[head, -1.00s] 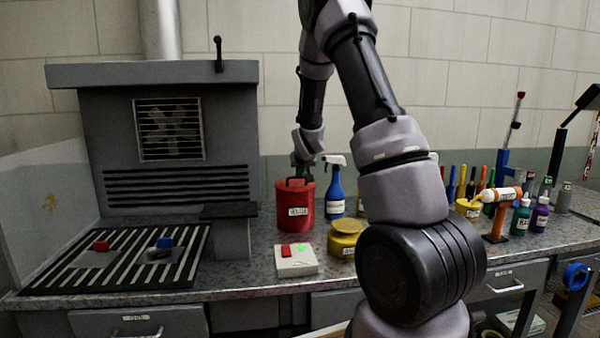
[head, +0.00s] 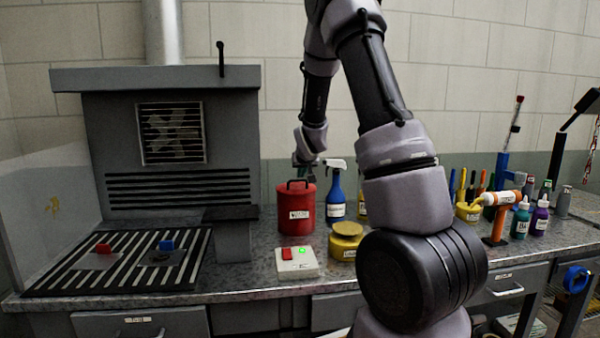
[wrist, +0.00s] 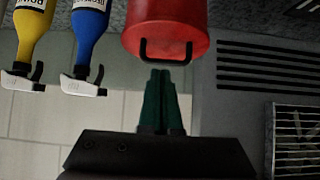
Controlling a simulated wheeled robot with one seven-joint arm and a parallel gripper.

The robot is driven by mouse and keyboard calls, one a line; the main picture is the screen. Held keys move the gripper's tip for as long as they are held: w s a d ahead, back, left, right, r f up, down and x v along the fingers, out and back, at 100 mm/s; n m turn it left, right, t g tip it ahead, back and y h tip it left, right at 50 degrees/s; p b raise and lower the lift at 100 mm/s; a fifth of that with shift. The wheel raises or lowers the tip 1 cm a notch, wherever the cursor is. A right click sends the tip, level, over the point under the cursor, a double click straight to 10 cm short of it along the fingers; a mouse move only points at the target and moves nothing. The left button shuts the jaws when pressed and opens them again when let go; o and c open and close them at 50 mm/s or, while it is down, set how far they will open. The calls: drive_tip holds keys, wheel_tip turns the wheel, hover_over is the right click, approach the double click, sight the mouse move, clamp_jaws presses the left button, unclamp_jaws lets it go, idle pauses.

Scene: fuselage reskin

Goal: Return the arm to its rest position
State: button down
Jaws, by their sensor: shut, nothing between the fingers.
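My arm rises in the middle of the head view, bends at the top and comes down behind itself over the bench. My gripper (wrist: 160,76) is shut and empty in the wrist view, its two green fingers together. In the head view the gripper (head: 308,172) is small and partly hidden, just above the red canister (head: 296,210), which stands upright on the bench.
A blue spray bottle (head: 336,190) stands right beside the canister. A yellow tin (head: 345,240) and a white switch box (head: 297,262) are in front. The grey hood (head: 110,125) stands left. Several bottles and an orange stand (head: 495,227) are on the right.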

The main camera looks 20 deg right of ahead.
drive_tip(key=s+f, duration=0.3)
drive_tip(key=s, duration=0.2)
drive_tip(key=s+a+r+m+g+y, duration=0.1)
drive_tip(key=s+a+r, duration=0.2)
drive_tip(key=s+r, duration=0.4)
drive_tip(key=s+a+r+m+y, duration=0.1)
drive_tip(key=s+a+r, duration=0.1)
drive_tip(key=s+r, duration=0.45)
drive_tip(key=s+a+r+g+y, duration=0.1)
drive_tip(key=s+a+r, duration=0.2)
drive_tip(key=s, duration=0.7)
drive_tip(key=s+a+r+y, duration=0.1)
drive_tip(key=s+a+r, duration=0.2)
drive_tip(key=s, duration=0.7)
drive_tip(key=shift+r+g, duration=0.4)
drive_tip(key=shift+r, duration=0.15)
